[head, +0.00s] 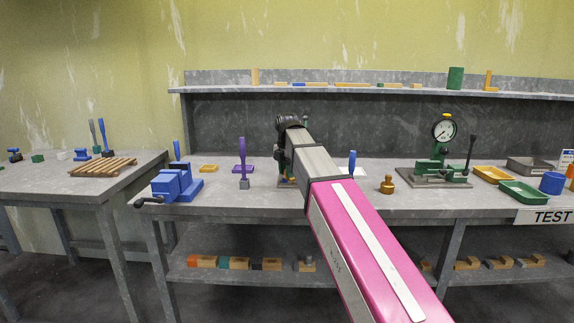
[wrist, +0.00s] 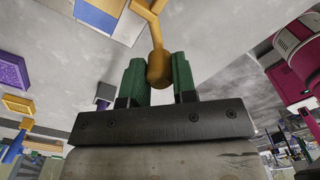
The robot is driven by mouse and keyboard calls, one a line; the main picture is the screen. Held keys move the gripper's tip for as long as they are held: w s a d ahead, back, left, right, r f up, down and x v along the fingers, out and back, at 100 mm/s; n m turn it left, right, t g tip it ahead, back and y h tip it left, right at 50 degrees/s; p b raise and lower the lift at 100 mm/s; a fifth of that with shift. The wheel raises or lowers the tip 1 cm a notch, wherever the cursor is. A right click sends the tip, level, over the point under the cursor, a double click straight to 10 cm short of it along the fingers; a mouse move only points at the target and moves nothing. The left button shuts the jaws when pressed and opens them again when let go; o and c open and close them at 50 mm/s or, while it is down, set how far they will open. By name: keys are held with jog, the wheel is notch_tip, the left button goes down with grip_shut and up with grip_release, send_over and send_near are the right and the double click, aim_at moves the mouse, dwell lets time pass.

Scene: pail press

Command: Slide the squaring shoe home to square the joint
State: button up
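In the wrist view, a brass-yellow knob (wrist: 159,70) sits between the two green fingertips of my gripper (wrist: 159,82). The fingers touch it on both sides, so my gripper looks shut on it. A thin stem joins the knob to an angled yellow piece (wrist: 150,12), which looks like the squaring shoe; the top edge cuts it off. Tan wood (wrist: 120,8) and a blue block (wrist: 95,17) lie just left of it, and contact between shoe and wood cannot be told. In the head view my arm hides the fingers and most of the fixture (head: 286,184).
On the bench, a blue vise (head: 176,184) and purple stand (head: 243,168) are left of my arm. A brass weight (head: 387,185), a green dial press (head: 440,165) and trays (head: 524,192) are to the right. A shelf (head: 370,92) runs along the back.

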jog(key=shift+c, duration=1.2)
jog(key=shift+w+d, duration=0.1)
jog(key=shift+w, duration=0.05)
jog(key=shift+w+d+r, duration=0.1)
jog(key=shift+w+d, duration=0.7)
jog(key=o, duration=1)
jog(key=shift+c, duration=0.2)
